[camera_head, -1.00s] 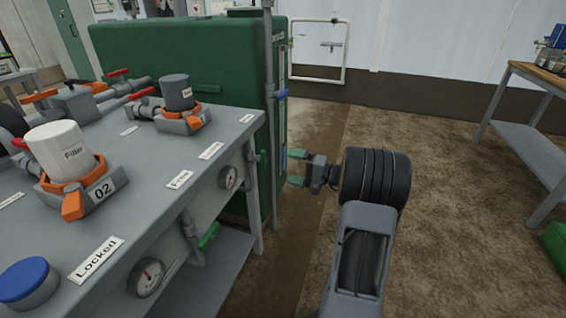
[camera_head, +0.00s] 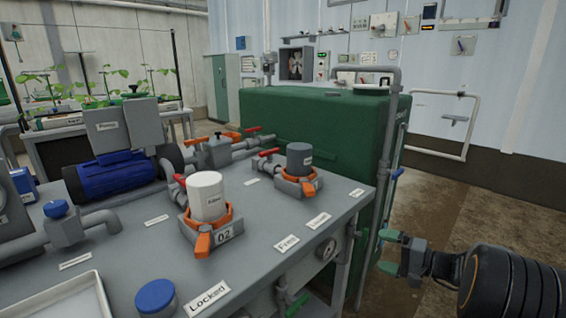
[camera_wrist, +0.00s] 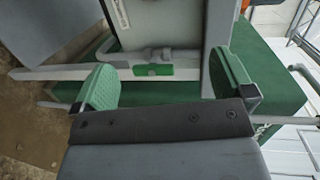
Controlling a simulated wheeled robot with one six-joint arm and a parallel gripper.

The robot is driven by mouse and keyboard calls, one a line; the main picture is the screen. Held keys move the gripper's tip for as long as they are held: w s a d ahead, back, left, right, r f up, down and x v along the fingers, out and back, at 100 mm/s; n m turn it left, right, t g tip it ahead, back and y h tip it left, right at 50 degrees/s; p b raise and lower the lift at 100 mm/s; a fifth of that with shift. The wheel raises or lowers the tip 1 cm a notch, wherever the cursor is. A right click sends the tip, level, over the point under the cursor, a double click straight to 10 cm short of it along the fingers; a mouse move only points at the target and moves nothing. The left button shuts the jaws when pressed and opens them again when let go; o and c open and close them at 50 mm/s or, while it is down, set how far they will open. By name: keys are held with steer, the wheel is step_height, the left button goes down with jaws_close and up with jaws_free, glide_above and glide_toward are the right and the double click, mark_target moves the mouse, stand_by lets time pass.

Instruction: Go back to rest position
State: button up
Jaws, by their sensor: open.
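My gripper (camera_head: 388,252) is at the lower right of the head view, beside the right end of the skid bench and in front of the green tank. Its two green fingers are apart with nothing between them. In the wrist view my gripper (camera_wrist: 165,85) also shows open and empty, with the bench side and a green-handled pipe fitting (camera_wrist: 152,70) beyond the fingers. My arm enters from the right edge of the head view.
The skid bench (camera_head: 345,200) carries a white filter (camera_head: 207,196) in an orange clamp, a dark canister (camera_head: 299,160), a blue pump (camera_head: 112,174) and a blue cap (camera_head: 155,296). The green tank (camera_head: 325,120) stands behind. Brown floor (camera_head: 500,215) at right is open.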

steer(key=s+a+r+n+g+h+p, duration=0.2)
steer(key=s+a+r+g+h+p, duration=0.15)
steer(key=s+a+r+p, duration=0.45)
steer(key=s+a+r+n+g+h+p, duration=0.25)
steer(key=a+r+g+p, duration=0.3)
steer(key=r+p, duration=0.45)
steer(key=s+r+n+t+h+p, duration=0.1)
steer(key=s+r+h+p, duration=0.2)
steer(key=r+p, duration=0.4)
steer(key=s+a+r+n+t+h+p, duration=0.1)
steer(key=s+r+n+h+p, duration=0.1)
steer(key=s+r+p, duration=0.4)
step_height(320, 180, up, 2)
steer(key=shift+r+h+p, duration=0.1)
steer(key=shift+h+p, duration=0.4)
steer(key=shift+h, duration=0.3)
